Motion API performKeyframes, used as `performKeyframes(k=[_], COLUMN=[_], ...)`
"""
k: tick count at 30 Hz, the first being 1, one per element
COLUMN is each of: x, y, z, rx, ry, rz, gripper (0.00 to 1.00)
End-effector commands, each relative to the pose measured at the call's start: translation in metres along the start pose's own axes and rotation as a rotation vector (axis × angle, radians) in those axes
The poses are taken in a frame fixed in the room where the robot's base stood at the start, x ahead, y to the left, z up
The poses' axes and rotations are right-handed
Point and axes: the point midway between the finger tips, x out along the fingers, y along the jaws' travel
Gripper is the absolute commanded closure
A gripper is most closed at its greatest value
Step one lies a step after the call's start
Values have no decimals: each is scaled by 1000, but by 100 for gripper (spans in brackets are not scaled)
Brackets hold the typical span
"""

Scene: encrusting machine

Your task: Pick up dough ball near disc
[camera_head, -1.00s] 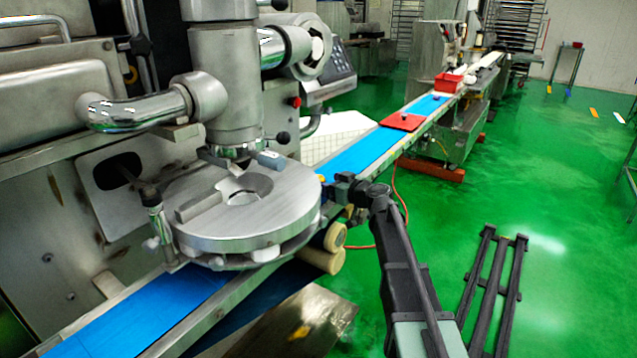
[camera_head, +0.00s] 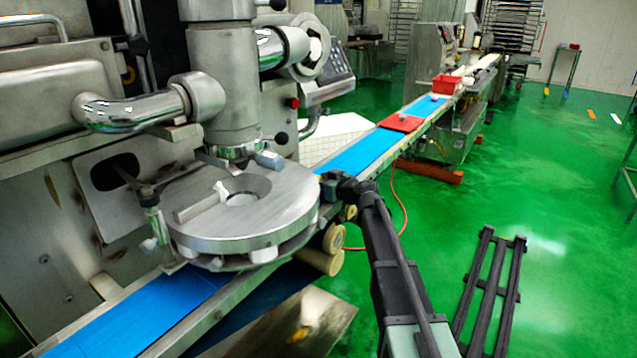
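The round metal disc (camera_head: 270,228) sits under the machine's vertical column at centre left. A small whitish lump (camera_head: 221,191) shows on top of the disc, and a pale rounded lump (camera_head: 263,254) shows under its front edge. I cannot tell whether either is the dough ball. My gripper (camera_head: 325,180) is at the disc's right edge, over the near end of the upper blue belt. It is small and dark in this view, its fingers are partly lost against the belt, and I cannot see anything held in it.
The blue belt (camera_head: 365,153) runs back to a red board (camera_head: 401,123) and a red bin (camera_head: 446,84). Another blue belt section (camera_head: 130,318) lies in front of the disc. Pale rollers (camera_head: 320,262) sit below the disc's right side. Green floor is open at right, with a black frame (camera_head: 490,290).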

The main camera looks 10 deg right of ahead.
Motion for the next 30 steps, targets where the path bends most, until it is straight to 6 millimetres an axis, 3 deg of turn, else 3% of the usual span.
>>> performKeyframes(k=[4,8,24,30], x=[-5,-24,-150,-175], y=[0,0,-1,0], z=[-1,2,21,24], rx=[0,0,0,1], ry=[0,0,0,0], rz=[1,3,3,1], gripper=[78,78,78,78])
